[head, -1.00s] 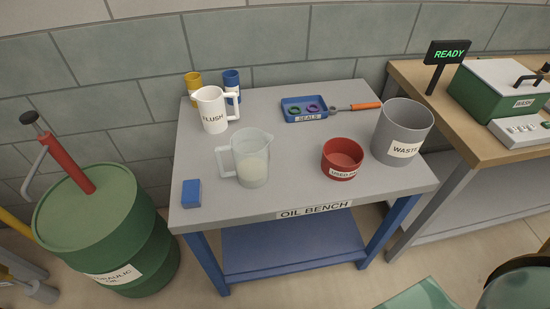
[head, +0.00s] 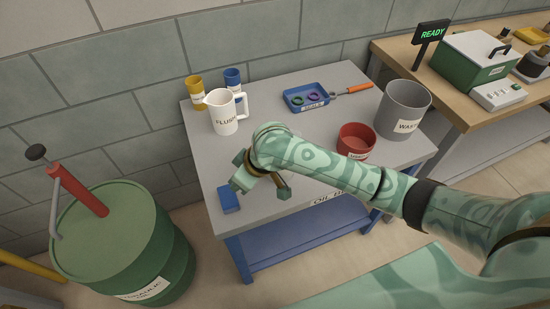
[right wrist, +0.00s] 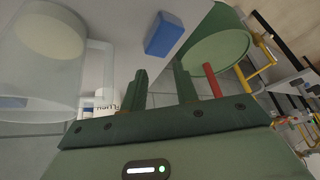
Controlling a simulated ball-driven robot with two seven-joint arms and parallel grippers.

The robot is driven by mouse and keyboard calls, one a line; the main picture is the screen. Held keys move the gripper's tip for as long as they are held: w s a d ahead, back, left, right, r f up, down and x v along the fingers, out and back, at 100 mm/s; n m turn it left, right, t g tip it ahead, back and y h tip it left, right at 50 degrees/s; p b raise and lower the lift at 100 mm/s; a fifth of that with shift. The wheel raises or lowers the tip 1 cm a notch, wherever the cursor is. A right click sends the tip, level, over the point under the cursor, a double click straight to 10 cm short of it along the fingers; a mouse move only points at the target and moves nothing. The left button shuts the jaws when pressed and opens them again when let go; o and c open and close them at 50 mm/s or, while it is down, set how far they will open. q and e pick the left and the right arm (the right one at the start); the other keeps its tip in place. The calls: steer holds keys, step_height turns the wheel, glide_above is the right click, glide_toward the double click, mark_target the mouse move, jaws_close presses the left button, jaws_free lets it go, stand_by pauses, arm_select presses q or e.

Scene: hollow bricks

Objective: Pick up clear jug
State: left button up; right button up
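My right gripper (head: 262,180) is over the front left of the oil bench, where the jug stood earlier. In the right wrist view its two fingers (right wrist: 160,75) are spread, with nothing between them. The jug is to the left of the fingers, apart from them. Its handle side (right wrist: 98,62) appears to face the fingers. My left gripper is not in view.
The white flush jug (head: 226,117) stands behind the gripper on the bench (head: 265,99). A blue block (head: 229,200) lies at the front left edge. A red tub (head: 355,138), grey waste bin (head: 403,106) and blue seals tray (head: 306,97) are to the right. A green drum (head: 118,230) stands left.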

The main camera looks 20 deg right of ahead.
steer(key=w+d+r+m+g+h, duration=0.3)
steer(key=w+d+r, duration=0.2)
steer(key=d+r, duration=0.6)
steer(key=f+b, duration=0.1)
steer(key=f, duration=0.2)
steer(key=a+f+b, duration=0.1)
steer(key=f, duration=0.2)
steer(key=w+a+f+b, duration=0.1)
steer(key=f, duration=0.2)
steer(key=f+b, duration=0.2)
steer(key=f, duration=0.3)
steer(key=shift+w+a+b, duration=0.15)
steer(key=shift+w+b, duration=0.2)
steer(key=shift+b, duration=0.05)
jaws_close()
